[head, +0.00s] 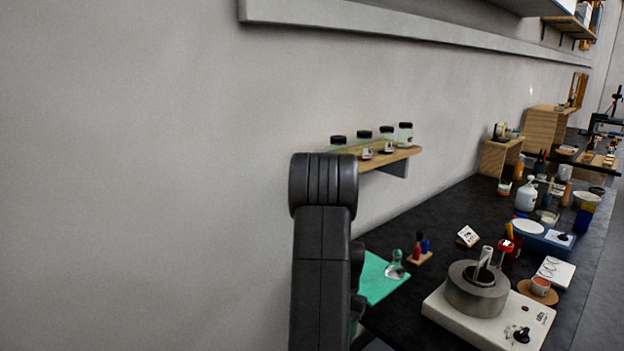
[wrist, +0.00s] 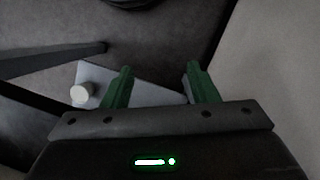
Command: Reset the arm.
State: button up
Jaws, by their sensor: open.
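My gripper (wrist: 158,72) shows in the wrist view with its two green fingers apart and nothing between them. Below the fingers is a dark surface with a grey flat panel and a small pale round thing (wrist: 82,95), too dim to name. In the head view my dark arm rises at the lower middle, in front of the wall and the near left end of the bench. My gripper cannot be made out in the head view.
A black bench (head: 400,315) runs along the wall to the right. It holds a white hotplate device (head: 480,325), a green mat (head: 378,280), a glass flask (head: 395,266) and several bottles. A wooden shelf (head: 400,155) with jars is just right of my arm. Left is bare wall.

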jog(key=a+f+n+b, duration=0.1)
jog(key=a+f+n, duration=0.2)
jog(key=a+f, duration=0.1)
jog(key=shift+w+f+h, duration=0.35)
jog(key=shift+h, duration=0.05)
jog(key=shift+a, duration=0.1)
